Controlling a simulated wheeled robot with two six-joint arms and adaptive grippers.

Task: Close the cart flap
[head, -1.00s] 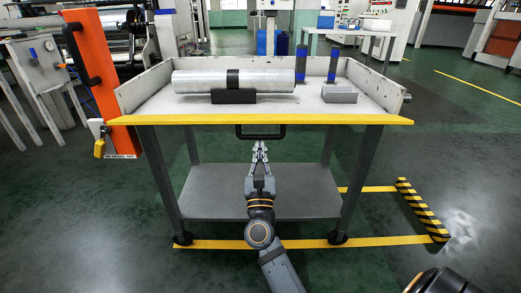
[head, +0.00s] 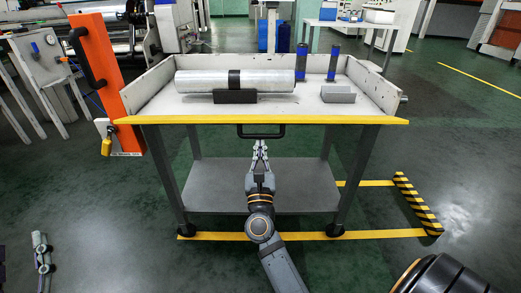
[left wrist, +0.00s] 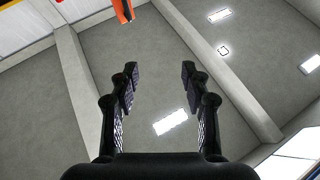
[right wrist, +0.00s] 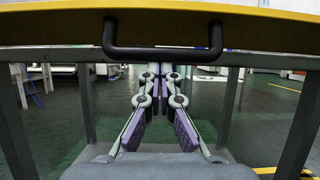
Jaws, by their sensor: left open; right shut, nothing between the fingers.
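The cart (head: 218,186) stands ahead of me with its tray's front side open. The yellow-edged flap (head: 345,122) is down along the front; how far it tilts is hard to tell. Its black handle (head: 261,136) hangs below the yellow edge, and it spans the upper part of the right wrist view (right wrist: 165,53). My right gripper (head: 260,146) is shut and empty, pointing forward just below the handle; contact cannot be told. My left gripper (left wrist: 158,75) is open and empty, pointing up at the ceiling; part of it shows at the head view's lower left (head: 41,254).
An orange post (head: 107,80) with a black handle stands close at the cart's left. The floor in front is clear.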

